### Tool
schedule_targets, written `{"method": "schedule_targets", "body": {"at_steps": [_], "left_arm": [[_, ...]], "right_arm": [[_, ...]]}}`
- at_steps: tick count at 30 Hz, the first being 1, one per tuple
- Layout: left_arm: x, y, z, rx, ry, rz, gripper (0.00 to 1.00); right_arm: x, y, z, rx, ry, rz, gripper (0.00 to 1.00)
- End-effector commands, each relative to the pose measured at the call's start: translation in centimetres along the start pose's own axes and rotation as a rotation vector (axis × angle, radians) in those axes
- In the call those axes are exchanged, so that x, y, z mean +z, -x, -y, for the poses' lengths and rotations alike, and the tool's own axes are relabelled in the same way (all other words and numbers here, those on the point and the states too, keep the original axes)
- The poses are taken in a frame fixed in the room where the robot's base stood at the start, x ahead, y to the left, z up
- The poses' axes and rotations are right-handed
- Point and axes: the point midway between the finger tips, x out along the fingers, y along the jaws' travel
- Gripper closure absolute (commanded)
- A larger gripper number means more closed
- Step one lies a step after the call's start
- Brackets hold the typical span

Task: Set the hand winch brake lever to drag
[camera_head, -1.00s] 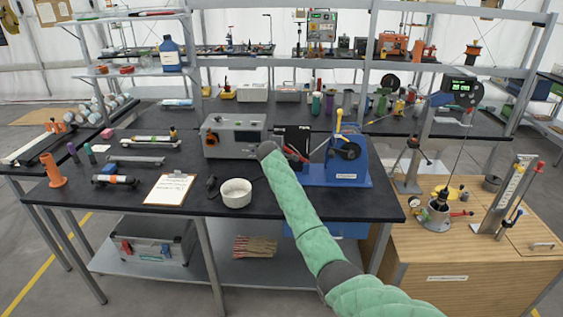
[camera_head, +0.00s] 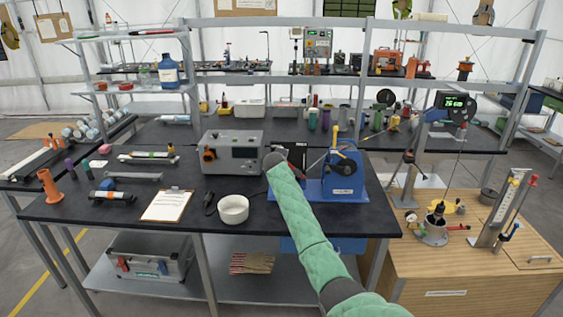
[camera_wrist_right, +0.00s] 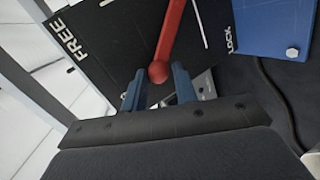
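The hand winch (camera_head: 343,178) is blue with a yellow crank and stands on the bench at centre right. Its black brake plate (camera_head: 293,154) is left of the drum, and the plate (camera_wrist_right: 115,40) also fills the upper right wrist view, with FREE at its left and LOCK at its right. The red brake lever (camera_wrist_right: 170,35) has a ball knob and lies between these two words. No drag label is visible. My right gripper (camera_wrist_right: 158,86) is open, its blue fingers either side of the knob; contact is unclear. In the head view my forearm hides it. My left gripper is not in view.
A grey instrument box (camera_head: 232,152) stands left of the winch. A white bowl (camera_head: 233,209) and a clipboard (camera_head: 167,205) lie nearer the bench front. A wooden cabinet (camera_head: 470,270) with a gauge stand is at the right. The bench front left of the bowl holds several small tools.

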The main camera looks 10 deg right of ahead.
Motion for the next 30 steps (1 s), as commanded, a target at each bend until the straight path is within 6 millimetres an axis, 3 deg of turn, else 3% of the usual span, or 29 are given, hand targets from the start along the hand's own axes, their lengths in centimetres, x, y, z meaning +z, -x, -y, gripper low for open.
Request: {"method": "schedule_targets", "body": {"at_steps": [2, 14, 30], "left_arm": [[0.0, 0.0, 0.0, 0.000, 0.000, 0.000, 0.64], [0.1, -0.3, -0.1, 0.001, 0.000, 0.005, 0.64], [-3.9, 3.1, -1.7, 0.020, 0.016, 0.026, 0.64]], "right_arm": [[0.0, 0.0, 0.1, 0.000, 0.000, 0.000, 0.56], [0.0, 0.5, 0.0, 0.003, 0.000, -0.001, 0.56], [0.0, 6.8, 0.1, 0.002, 0.000, -0.001, 0.56]]}}
